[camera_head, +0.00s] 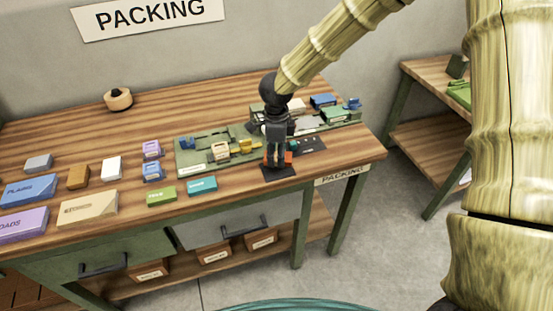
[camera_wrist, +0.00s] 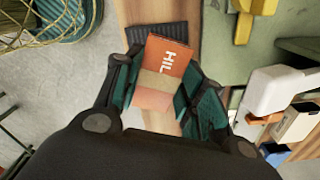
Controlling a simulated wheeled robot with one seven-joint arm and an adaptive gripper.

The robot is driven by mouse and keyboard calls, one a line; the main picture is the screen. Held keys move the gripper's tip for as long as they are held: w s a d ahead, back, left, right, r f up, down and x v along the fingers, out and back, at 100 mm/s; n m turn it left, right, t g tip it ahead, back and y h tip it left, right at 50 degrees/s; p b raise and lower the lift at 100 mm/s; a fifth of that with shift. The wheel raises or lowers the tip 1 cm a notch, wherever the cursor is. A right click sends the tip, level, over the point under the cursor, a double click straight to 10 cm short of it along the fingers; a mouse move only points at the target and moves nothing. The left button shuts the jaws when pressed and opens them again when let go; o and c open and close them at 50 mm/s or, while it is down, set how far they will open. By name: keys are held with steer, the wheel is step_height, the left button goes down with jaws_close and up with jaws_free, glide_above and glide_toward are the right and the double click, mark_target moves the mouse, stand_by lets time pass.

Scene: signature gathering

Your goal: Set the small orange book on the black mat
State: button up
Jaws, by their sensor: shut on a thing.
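The small orange book (camera_wrist: 169,52) with white lettering is between the fingers of my gripper (camera_wrist: 162,88) in the wrist view. My gripper is shut on it. In the head view my gripper (camera_head: 277,160) points down near the table's front edge, with bits of orange showing at its fingertips. The black mat (camera_head: 280,174) lies directly below it there, partly covered. In the wrist view the ridged dark mat (camera_wrist: 174,34) shows beyond the book's far edge. I cannot tell whether the book touches the mat.
A green tray (camera_head: 187,166) with small items stands left of my gripper, and a second dark flat area (camera_head: 312,144) lies to the right. A teal book (camera_head: 202,185) and a green book (camera_head: 161,194) lie on the wooden table (camera_head: 235,184) to the left.

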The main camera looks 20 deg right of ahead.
mark_target(276, 156)
steer(key=shift+f+p, duration=0.55)
steer(key=shift+f, duration=1.2)
steer(key=o, duration=1)
steer(key=shift+f, duration=0.1)
step_height(276, 156, up, 12)
steer(key=shift+r+b, duration=0.15)
steer(key=shift+b, duration=1.1)
